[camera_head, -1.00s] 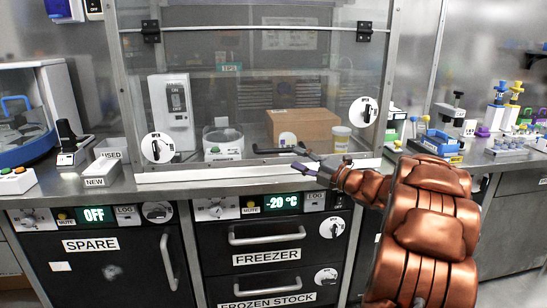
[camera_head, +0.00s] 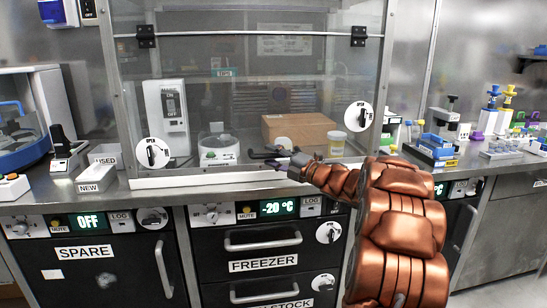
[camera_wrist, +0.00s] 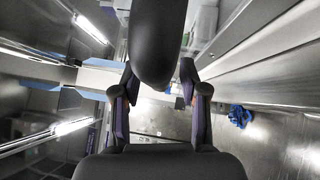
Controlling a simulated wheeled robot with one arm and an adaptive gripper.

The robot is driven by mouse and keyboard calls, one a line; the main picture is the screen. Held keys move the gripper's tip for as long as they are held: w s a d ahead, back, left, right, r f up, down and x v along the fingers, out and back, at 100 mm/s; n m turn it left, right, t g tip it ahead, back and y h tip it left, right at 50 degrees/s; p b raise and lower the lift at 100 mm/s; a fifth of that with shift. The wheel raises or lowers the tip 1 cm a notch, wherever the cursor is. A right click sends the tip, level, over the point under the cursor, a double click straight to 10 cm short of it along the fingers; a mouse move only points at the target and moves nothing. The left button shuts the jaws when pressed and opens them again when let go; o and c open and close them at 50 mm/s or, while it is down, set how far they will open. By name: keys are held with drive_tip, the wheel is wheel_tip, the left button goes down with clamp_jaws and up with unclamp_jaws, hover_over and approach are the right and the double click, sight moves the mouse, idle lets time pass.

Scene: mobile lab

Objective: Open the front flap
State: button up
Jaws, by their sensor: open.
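The front flap (camera_head: 235,110) is a large clear panel in a metal frame. It hangs down from two dark hinges along its top and looks shut. White round knobs marked OPEN sit at its lower left (camera_head: 155,152) and lower right (camera_head: 360,115). A dark bar handle (camera_head: 262,155) is at its lower edge. My gripper (camera_head: 290,163) is in front of the lower edge, just right of the handle; I cannot tell whether it touches. In the wrist view my gripper (camera_wrist: 158,98) has its fingers apart. A dark rounded shape hides much of the space ahead of them.
Behind the panel are a cardboard box (camera_head: 298,129), a lidded jar (camera_head: 337,143) and a white device (camera_head: 167,115). Freezer drawers with a bar handle (camera_head: 263,240) are below the counter. Trays (camera_head: 97,177) stand at left, a blue rack (camera_head: 432,150) at right.

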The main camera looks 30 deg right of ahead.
drive_tip(key=shift+c, duration=0.2)
clamp_jaws()
idle(0.4)
